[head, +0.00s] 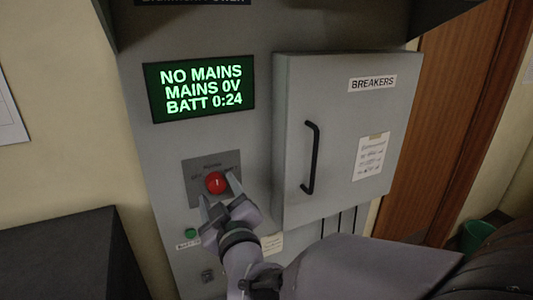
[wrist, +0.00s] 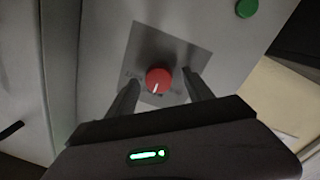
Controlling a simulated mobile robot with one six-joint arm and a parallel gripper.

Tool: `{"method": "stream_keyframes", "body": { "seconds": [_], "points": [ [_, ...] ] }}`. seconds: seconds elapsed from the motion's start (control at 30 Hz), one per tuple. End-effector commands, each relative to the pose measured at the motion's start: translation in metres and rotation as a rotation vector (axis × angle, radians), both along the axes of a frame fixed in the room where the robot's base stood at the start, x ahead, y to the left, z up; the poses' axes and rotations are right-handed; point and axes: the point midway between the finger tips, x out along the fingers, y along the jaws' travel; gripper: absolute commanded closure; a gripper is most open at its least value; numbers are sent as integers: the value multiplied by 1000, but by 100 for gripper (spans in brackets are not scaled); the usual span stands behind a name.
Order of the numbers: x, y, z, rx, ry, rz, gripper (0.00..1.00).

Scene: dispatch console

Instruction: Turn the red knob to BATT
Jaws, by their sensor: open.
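The red knob (head: 215,182) sits on a darker grey square plate (head: 193,166) on the grey panel, below the display. A white pointer line shows on it, and in the wrist view the knob (wrist: 158,80) is seen between my fingers. The plate's lettering is too small and blurred to read, so I cannot tell which position the line marks. My gripper (head: 218,190) is open, its fingers on either side of the knob. In the wrist view my gripper (wrist: 160,84) shows a gap between each finger and the knob.
A green display (head: 203,87) reads NO MAINS, MAINS 0V, BATT 0:24. A closed breakers cabinet (head: 340,100) with a black handle (head: 311,158) juts out to the right. A green button (head: 190,233) sits below the plate, left of my gripper.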

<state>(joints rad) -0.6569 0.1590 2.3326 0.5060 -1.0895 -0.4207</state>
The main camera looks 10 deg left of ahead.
Motion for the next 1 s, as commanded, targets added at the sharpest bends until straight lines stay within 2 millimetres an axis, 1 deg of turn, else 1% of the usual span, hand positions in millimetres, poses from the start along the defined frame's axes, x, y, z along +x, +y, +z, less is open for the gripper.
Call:
{"method": "stream_keyframes", "body": {
  "seconds": [0.03,0.13,0.37,0.4,0.47,0.5,0.57,0.6,0.7,1.0],
  "points": [
    [5,2,0,0,0,0,40],
    [10,5,0,0,0,-1,40],
    [12,6,0,1,-1,0,40],
    [12,6,1,1,-1,0,42],
    [12,6,1,1,-1,0,54],
    [12,6,1,1,-1,0,61],
    [12,6,1,1,-1,0,73],
    [12,6,1,1,-1,0,81],
    [12,6,1,1,-1,0,100],
    [11,6,-1,38,20,-1,100]
  ]
}}
